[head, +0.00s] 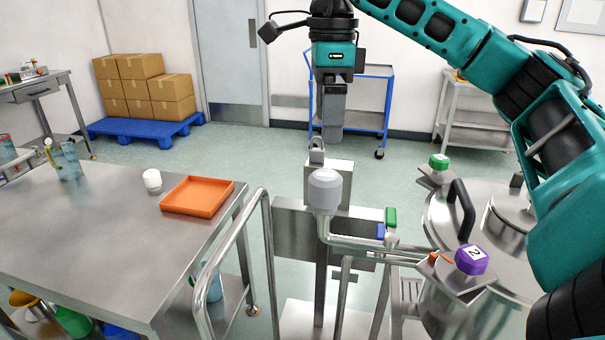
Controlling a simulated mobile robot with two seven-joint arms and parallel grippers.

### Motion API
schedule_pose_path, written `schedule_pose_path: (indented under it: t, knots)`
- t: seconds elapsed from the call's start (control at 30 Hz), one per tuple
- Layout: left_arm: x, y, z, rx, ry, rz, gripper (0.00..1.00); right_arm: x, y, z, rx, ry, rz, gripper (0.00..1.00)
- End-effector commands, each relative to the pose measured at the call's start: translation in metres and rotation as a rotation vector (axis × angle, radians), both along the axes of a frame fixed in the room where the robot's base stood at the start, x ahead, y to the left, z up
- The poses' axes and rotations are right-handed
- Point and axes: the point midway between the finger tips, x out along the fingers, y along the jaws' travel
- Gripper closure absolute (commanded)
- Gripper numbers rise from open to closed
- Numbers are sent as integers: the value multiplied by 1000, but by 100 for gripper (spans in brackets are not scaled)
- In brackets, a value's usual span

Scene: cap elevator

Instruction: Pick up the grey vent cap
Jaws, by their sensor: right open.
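The grey vent cap (325,190) sits upright on the top end of a bent steel pipe (372,247), in the middle of the head view. My right gripper (332,140) points down above the cap, with a visible gap between them in the picture. It is open and seen edge-on, so its fingers overlap, and nothing shows held in it. My left gripper is not in view.
A steel table (90,238) at left bears an orange tray (198,196) and a white cap (152,180). A bent handrail (232,255) stands between table and pipe. A steel tank (490,310) with purple (471,260) and green (439,161) knobs is at right.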

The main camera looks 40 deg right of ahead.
Motion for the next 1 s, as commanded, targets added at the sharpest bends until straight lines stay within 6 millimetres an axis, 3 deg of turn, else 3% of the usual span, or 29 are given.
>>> schedule_pose_path:
  t: [0.13, 0.4, 0.67, 1.0]
  knots:
    - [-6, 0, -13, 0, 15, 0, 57, -1, -3, -11, -7, 6, -4, 8]
    - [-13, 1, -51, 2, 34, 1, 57, -1, -3, -60, -6, 6, -4, 8]
    - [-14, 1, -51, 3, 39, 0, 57, -1, -3, -78, -6, 3, -4, 8]
    - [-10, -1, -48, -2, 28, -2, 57, 0, -5, -123, -7, 4, -4, 8]
